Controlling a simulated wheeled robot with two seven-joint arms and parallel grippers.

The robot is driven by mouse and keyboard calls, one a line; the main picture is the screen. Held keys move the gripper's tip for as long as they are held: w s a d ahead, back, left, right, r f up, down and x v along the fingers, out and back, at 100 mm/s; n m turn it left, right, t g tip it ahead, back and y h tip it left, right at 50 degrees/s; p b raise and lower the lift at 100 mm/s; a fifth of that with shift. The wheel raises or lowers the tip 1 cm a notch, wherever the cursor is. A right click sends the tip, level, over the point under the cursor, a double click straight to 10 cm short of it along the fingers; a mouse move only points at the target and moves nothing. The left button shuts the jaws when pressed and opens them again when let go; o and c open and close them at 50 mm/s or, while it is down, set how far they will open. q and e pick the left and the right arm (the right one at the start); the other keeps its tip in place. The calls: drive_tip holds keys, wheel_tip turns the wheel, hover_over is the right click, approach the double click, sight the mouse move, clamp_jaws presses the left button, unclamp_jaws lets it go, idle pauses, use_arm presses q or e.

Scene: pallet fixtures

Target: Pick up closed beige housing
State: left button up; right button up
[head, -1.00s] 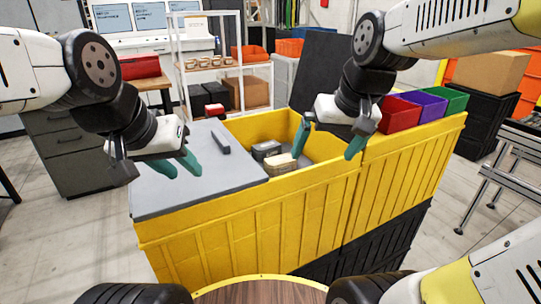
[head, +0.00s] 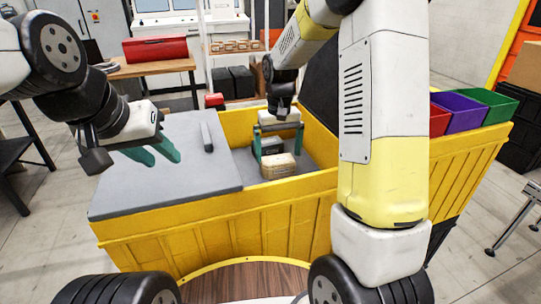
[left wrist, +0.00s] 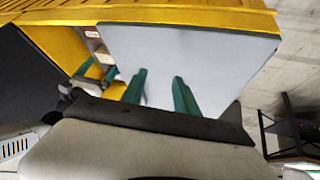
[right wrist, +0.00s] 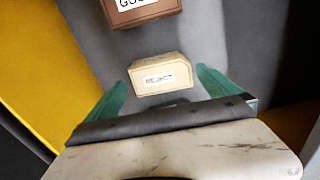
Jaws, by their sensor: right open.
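The beige housing (head: 279,165) is a small closed box on the grey floor of the yellow bin. In the right wrist view the housing (right wrist: 160,75) shows a small white label and lies between the open fingers, with gaps visible at both sides. My right gripper (head: 278,146) points down into the bin, open and empty, its fingers over the far side of the housing; whether they touch it I cannot tell. My left gripper (head: 154,152) is open and empty above the grey lid at the left.
A darker box (head: 266,149) sits just behind the housing. A brown labelled box (right wrist: 140,10) shows in the right wrist view. Yellow bin walls (head: 310,183) surround them. The grey lid (head: 150,190) covers the left part and carries a dark bar (head: 206,137).

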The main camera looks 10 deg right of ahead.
sight(277, 159)
drive_tip(key=f, duration=0.5)
drive_tip(key=shift+w+a, duration=0.1)
drive_tip(key=shift+w, duration=0.2)
drive_tip(key=c, duration=1.3)
